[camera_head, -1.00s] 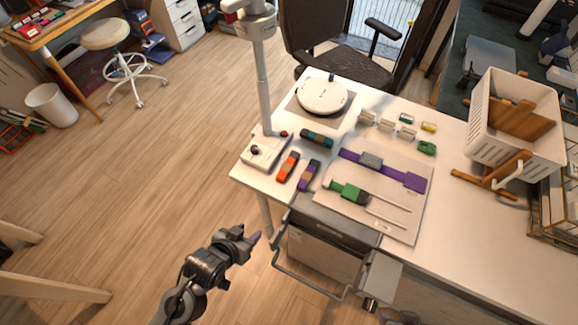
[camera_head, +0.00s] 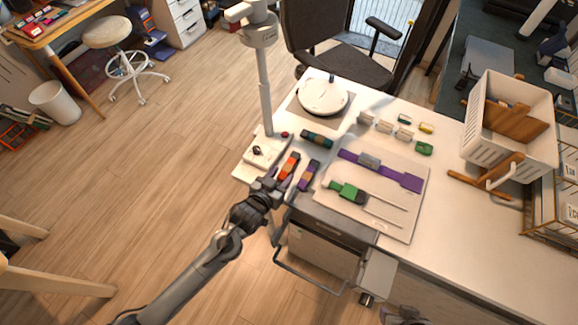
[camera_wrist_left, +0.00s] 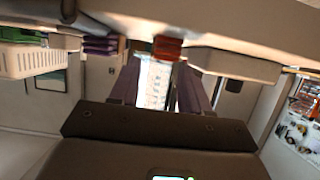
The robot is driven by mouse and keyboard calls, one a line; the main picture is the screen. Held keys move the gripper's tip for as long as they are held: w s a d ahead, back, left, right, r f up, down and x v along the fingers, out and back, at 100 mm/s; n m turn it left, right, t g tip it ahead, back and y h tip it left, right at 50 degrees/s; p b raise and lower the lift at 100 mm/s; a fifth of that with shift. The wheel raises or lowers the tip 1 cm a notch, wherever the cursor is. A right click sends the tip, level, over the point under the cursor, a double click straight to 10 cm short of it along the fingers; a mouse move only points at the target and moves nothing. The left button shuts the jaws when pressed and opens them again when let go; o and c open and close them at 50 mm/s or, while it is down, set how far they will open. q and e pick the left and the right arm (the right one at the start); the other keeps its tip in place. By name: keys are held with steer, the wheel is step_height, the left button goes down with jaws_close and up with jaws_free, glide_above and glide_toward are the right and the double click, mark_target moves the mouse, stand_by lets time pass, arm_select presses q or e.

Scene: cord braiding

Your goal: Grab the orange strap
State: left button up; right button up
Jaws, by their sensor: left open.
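The orange strap (camera_head: 289,165) is a short rolled band with dark parts, lying near the left front edge of the white table. My left gripper (camera_head: 274,184) is at the table edge, just in front of the strap's near end. In the left wrist view the orange strap (camera_wrist_left: 168,48) shows beyond the gap between my two open fingers (camera_wrist_left: 157,72). The fingers look apart from the strap, with nothing between them. A dark part at the bottom edge of the head view may be my right gripper (camera_head: 405,316); its jaws cannot be made out.
A teal strap (camera_head: 317,139) lies behind. A white control box (camera_head: 262,152) and a post stand to the left. A board (camera_head: 372,190) with purple and green pieces is to the right.

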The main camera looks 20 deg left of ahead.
mark_target(288, 167)
arm_select(q)
steer(key=shift+b+x, duration=0.7)
steer(key=shift+x, duration=2)
steer(key=shift+a+r, duration=0.1)
steer(key=shift+r, duration=0.05)
steer(key=c, duration=0.7)
